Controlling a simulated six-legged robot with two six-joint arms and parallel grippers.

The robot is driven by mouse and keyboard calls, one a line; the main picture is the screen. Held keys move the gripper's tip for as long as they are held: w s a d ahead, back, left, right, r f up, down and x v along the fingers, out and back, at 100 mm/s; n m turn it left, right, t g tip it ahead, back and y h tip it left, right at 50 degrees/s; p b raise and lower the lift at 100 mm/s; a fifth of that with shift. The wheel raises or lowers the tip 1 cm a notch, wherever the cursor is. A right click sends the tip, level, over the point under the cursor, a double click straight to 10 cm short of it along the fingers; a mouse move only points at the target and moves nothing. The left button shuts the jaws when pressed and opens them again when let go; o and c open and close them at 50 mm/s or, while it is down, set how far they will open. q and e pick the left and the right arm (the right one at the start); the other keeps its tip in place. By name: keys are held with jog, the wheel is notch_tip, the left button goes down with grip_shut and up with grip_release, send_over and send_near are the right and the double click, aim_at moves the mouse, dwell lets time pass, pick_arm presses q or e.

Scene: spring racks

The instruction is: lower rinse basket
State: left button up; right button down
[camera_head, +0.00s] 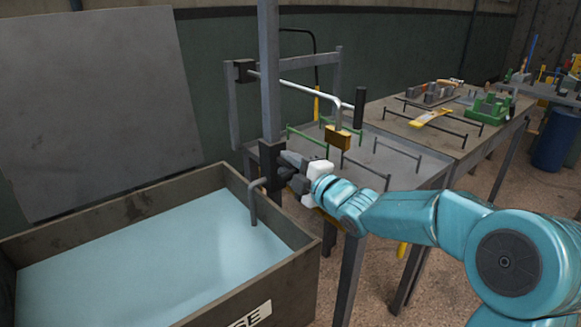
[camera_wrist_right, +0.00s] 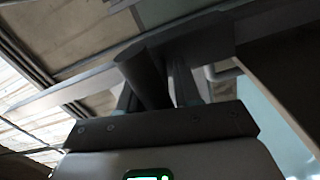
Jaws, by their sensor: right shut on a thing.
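The rinse tank (camera_head: 290,262) is a brown open box of pale blue liquid at lower left, with part of a label on its front. A grey upright post (camera_head: 270,70) stands at its far right corner. A dark block (camera_head: 268,163) sits low on the post, and a grey bent rod (camera_head: 252,203) reaches from it over the tank rim. No basket shows; I cannot tell whether one is under the liquid. My right gripper (camera_head: 287,170) is at the block, shut on a dark handle, which shows between the fingers in the right wrist view (camera_wrist_right: 147,78). My left gripper is not in view.
A grey bench (camera_head: 385,160) with green and dark rails stands behind my right arm. A pale lever (camera_head: 315,93) with a brass-coloured block (camera_head: 338,137) hangs above it. A second bench (camera_head: 420,130) holds tools. A blue barrel (camera_head: 556,140) stands at far right.

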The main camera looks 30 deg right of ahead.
jog(key=c, duration=1)
grip_release()
jog(key=shift+a+f, duration=0.15)
jog(key=shift+f, duration=0.2)
jog(key=shift+o, duration=0.6)
jog(key=shift+w, duration=0.25)
jog(key=shift+s+r, duration=0.15)
jog(key=shift+s, duration=0.15)
jog(key=s+d, duration=0.1)
jog(key=s, duration=1.5)
jog(key=shift+d+b, duration=0.2)
jog(key=shift+b, duration=0.15)
